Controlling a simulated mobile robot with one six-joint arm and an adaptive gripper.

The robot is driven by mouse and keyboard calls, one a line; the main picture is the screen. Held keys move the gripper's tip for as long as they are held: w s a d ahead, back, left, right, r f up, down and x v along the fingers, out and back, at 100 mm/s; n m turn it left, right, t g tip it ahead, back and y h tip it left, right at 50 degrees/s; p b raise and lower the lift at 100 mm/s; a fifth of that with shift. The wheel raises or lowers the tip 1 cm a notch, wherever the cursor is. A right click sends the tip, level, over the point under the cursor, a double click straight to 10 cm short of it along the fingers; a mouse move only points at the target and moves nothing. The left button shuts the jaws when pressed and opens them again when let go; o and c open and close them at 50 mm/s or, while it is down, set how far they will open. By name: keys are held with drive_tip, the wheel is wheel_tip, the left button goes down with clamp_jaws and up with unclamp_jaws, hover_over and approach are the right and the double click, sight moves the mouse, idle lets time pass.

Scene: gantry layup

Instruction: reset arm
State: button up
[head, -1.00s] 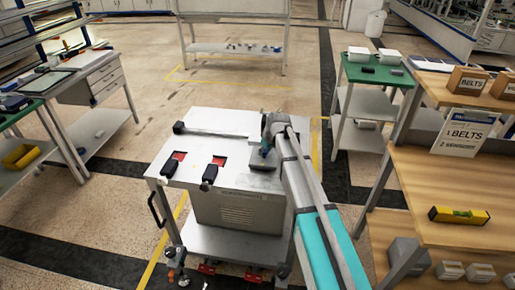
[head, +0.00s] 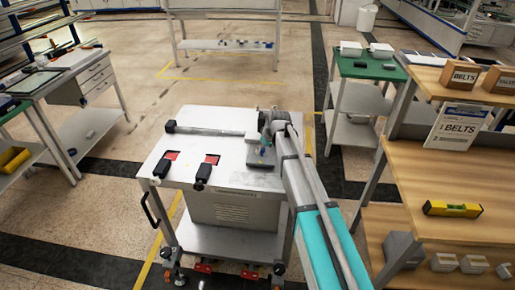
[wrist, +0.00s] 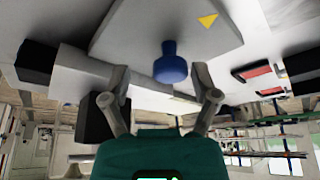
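My gripper (head: 265,140) is over the top of a grey cart, at the end of my grey and teal arm. It is small and partly hidden by the arm there. In the wrist view my gripper (wrist: 160,80) has its two fingers spread apart. A blue knob-like part (wrist: 171,62) on a pale surface with a yellow triangle shows between and beyond the fingers; I cannot tell how far off it is. I see nothing held.
The cart top (head: 205,140) bears two black tools (head: 204,172) by red patches and a dark bar (head: 170,127). A wooden bench (head: 490,225) with a yellow level (head: 453,208) stands right. A green-topped table (head: 365,68) is behind. Open floor (head: 225,85) lies beyond the cart.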

drive_tip(key=shift+a, duration=0.1)
drive_tip(key=shift+s, duration=0.25)
drive_tip(key=s+d+m+p, duration=0.1)
drive_tip(key=s+d, duration=0.2)
drive_tip(key=s, duration=0.1)
drive_tip(key=s+d+r+m+p, duration=0.1)
drive_tip(key=s+d, duration=0.2)
drive_tip(key=s, duration=0.1)
drive_tip(key=s+d+r+m+g+h+p, duration=0.1)
drive_tip(key=s+d, duration=0.3)
drive_tip(key=shift+s, duration=0.2)
drive_tip(key=s+d+r+m+g+h+p, duration=0.1)
drive_tip(key=s+d+m, duration=0.1)
drive_tip(key=s+d, duration=0.2)
drive_tip(key=s+d+r+m+g+p, duration=0.1)
drive_tip(key=s+d+m, duration=0.2)
drive_tip(key=s, duration=0.8)
drive_tip(key=shift+s+d+r+h+p, duration=0.15)
drive_tip(key=shift+s+d+h+p, duration=0.2)
drive_tip(key=shift+d, duration=0.9)
drive_tip(key=shift+a, duration=0.1)
